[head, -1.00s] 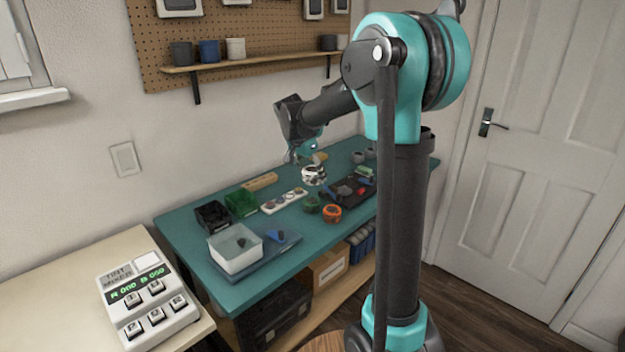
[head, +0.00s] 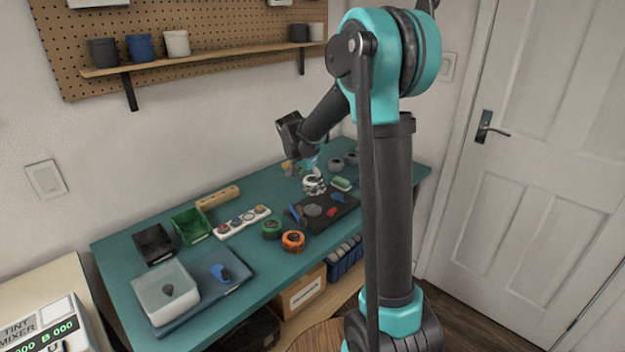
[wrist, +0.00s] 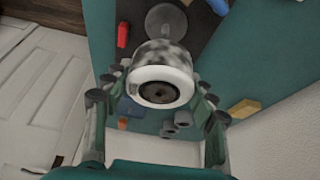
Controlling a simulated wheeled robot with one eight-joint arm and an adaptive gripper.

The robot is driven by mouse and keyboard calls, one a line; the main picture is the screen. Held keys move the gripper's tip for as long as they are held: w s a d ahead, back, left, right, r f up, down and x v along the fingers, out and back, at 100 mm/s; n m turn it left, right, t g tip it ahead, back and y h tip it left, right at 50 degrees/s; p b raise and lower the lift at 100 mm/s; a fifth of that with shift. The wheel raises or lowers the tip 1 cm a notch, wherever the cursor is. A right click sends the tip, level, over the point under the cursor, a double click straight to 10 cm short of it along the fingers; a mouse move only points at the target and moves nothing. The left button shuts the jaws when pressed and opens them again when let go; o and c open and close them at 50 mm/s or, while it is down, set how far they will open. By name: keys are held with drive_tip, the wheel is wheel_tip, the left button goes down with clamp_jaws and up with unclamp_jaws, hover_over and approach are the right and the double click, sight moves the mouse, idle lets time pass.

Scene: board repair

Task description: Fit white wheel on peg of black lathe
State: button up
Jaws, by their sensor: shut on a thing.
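The white wheel (head: 314,185) has dark mottled patches and hangs in my gripper (head: 312,174) over the back of the table. In the wrist view the wheel (wrist: 160,90) shows a white rim and a dark centre hole, between the two fingers of my gripper (wrist: 160,84). My gripper is shut on it. A black, flat board or base (head: 345,208) lies just in front and to the right, with a grey round disc (head: 313,210) on it. The disc also shows beyond the wheel in the wrist view (wrist: 166,20). I cannot make out the lathe's peg clearly.
A red piece (head: 332,212) and blue pieces lie on the black base. Green (head: 271,229) and orange (head: 293,241) rolls stand in front of it. A white strip with coloured discs (head: 242,222), bins and a clear tub (head: 166,291) fill the left side.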

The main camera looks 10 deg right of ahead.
hover_over(316, 207)
drive_tip(key=s+a, duration=0.1)
drive_tip(key=shift+a+f, duration=0.15)
drive_tip(key=shift+f, duration=1.95)
drive_tip(key=shift+f, duration=1.95)
idle(1.4)
drive_tip(key=o, duration=1.3)
drive_tip(key=o, duration=0.4)
drive_tip(key=shift+r, duration=3.5)
